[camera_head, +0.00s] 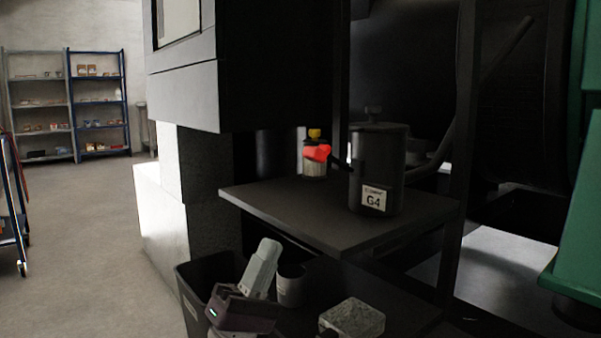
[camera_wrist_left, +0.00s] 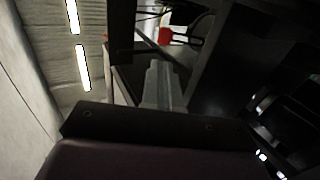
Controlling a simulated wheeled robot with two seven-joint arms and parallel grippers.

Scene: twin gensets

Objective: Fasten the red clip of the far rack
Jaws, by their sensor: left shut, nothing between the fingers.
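A red clip (camera_head: 318,152) shows on the dark shelf of the rack (camera_head: 290,205), at the left of a dark canister labelled G4 (camera_head: 374,165). It lies in front of a small pale jar (camera_head: 314,170) with a yellow top. I cannot tell whether the clip is fastened. The red clip also shows near the top of the left wrist view (camera_wrist_left: 165,36). My left gripper (camera_head: 269,245) is shut and empty, its grey fingers pointing up, below and left of the clip and apart from it. It also shows in the left wrist view (camera_wrist_left: 160,68). My right gripper is out of view.
A dark bin (camera_head: 190,285) stands behind my left gripper. A grey cup (camera_head: 290,285) and a speckled block (camera_head: 352,318) sit on the lower shelf. A dark post (camera_head: 457,150) stands right of the canister. Open floor (camera_head: 80,240) lies to the left.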

